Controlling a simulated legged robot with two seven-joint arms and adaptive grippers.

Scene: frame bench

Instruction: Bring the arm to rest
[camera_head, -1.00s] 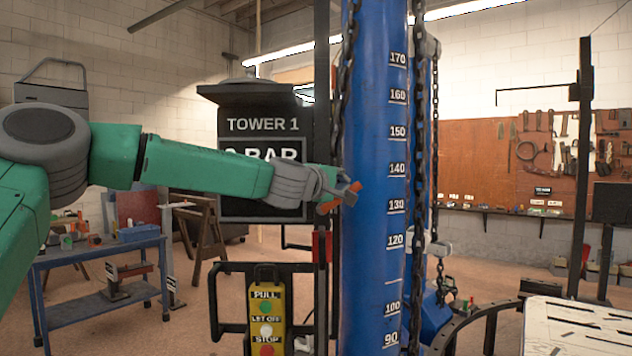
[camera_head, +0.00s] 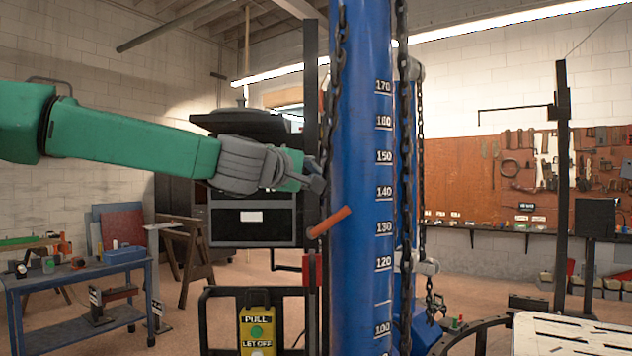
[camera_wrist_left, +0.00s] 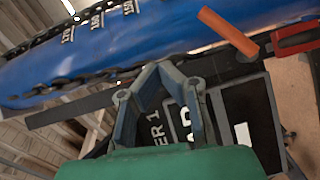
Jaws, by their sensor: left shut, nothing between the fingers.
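My left gripper (camera_head: 316,180) reaches in from the left of the head view on a green arm. Its grey fingers are shut and empty, close to the blue column in the picture. In the left wrist view the fingers (camera_wrist_left: 160,72) come together at their tips with nothing between them. An orange handle (camera_head: 330,222) sticks out below the fingertips in the head view, apart from them. It also shows at the upper right of the left wrist view (camera_wrist_left: 228,33). My right gripper is not in view.
A tall blue column (camera_head: 361,120) with a number scale and hanging chains (camera_head: 405,150) stands at centre. A dark display box (camera_head: 252,220) is behind my arm. A yellow button box (camera_head: 257,325) hangs below. A blue workbench (camera_head: 80,275) stands left, a pale slotted table (camera_head: 570,335) lower right.

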